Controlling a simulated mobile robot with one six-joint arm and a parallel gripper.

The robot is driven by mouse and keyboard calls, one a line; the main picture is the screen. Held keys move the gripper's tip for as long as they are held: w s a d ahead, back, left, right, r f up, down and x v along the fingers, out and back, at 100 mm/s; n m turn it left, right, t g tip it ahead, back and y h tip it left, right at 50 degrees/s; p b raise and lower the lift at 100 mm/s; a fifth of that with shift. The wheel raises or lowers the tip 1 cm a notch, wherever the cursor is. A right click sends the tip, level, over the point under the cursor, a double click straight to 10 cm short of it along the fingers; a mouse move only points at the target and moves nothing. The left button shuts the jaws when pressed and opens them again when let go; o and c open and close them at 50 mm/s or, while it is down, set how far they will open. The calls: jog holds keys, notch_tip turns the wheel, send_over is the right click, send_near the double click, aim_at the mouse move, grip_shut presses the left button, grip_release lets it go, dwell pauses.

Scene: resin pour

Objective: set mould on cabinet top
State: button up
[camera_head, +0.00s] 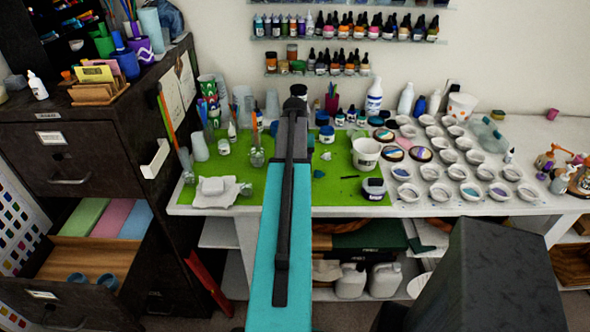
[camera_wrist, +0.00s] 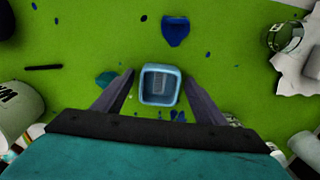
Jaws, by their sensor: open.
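A light blue square, hollow piece (camera_wrist: 160,86), which looks like the mould, stands on the green mat (camera_wrist: 230,75) in the wrist view. My gripper (camera_wrist: 159,79) is open, with one finger on each side of the piece and a small gap visible at each side. In the head view my gripper (camera_head: 297,100) is over the green mat (camera_head: 340,190), and my arm hides the piece. The dark cabinet (camera_head: 90,170) is at the left, and its top (camera_head: 52,106) has a bare strip near the front edge.
A white bottle (camera_head: 37,87), a wooden organiser (camera_head: 95,92) and cups occupy the cabinet top. A cabinet drawer (camera_head: 85,258) is open. Near the piece lie a dark blue shape (camera_wrist: 176,31) and a white cup (camera_wrist: 18,108). Many small white dishes (camera_head: 440,190) crowd the bench's right.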

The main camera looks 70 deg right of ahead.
jog(key=shift+r, duration=0.15)
notch_tip(320, 180, up, 12)
jog(key=b, duration=0.2)
jog(key=shift+b, duration=0.35)
dwell(0.7)
